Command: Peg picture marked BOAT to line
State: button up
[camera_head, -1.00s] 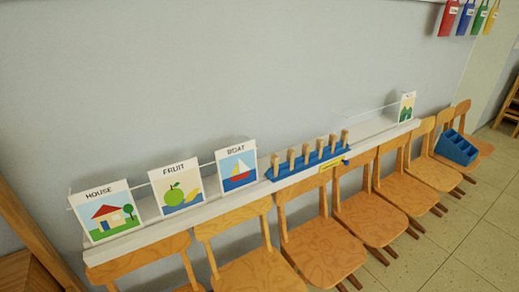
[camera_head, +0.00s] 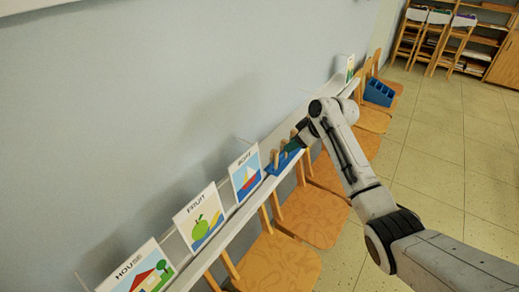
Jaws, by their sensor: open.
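The picture marked BOAT (camera_head: 246,175), a card with a red and blue sailing boat, stands upright on the white wall shelf (camera_head: 232,224). To its right on the shelf is a blue rack (camera_head: 284,160) with wooden pegs (camera_head: 276,159) standing in it. My gripper (camera_head: 294,144) is over the rack, among the pegs; my arm hides part of the rack and pegs. I cannot see its fingers clearly, and no peg shows in its hold. No line shows in this view.
The FRUIT (camera_head: 201,217) and HOUSE (camera_head: 140,270) pictures stand further left on the shelf; another picture (camera_head: 350,68) stands at its far end. Wooden chairs (camera_head: 310,213) line the shelf's front. A blue divided box (camera_head: 379,92) sits on a far chair. Floor to the right is clear.

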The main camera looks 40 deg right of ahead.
aim_at(278, 153)
jog(key=b+x, duration=1)
jog(key=b, duration=0.1)
jog(key=shift+w+f, duration=0.15)
jog(key=shift+f, duration=0.05)
jog(key=shift+w+a+f+b, duration=0.15)
jog(key=shift+w+f+b, duration=0.35)
jog(key=shift+b, duration=0.4)
jog(key=c, duration=0.6)
jog(key=shift+r+p, duration=2.45)
jog(key=shift+r, duration=0.7)
jog(key=shift+c, duration=0.2)
